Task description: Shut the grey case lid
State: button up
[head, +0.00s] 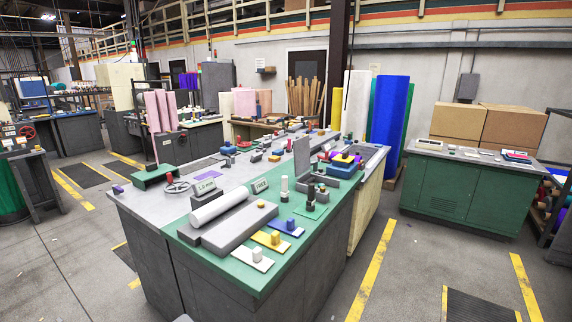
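A grey case (322,179) appears to stand on the right part of the near workbench. Its grey lid (302,157) looks raised, standing about upright at the left side of the case. The inside of the case is too small to make out. My gripper is not in view, so its state and its place relative to the lid do not show.
The green-topped workbench (262,272) also holds a white roll (219,207), a long grey slab (240,229), several small knobbed plates and a blue block (341,170). A green cabinet (463,190) stands at right. Floor between them is clear.

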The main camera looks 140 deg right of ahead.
aim_at(301, 145)
jog(key=i, duration=0.15)
jog(key=u, duration=3.15)
jog(key=k, duration=2.8)
jog(key=u, duration=1.45)
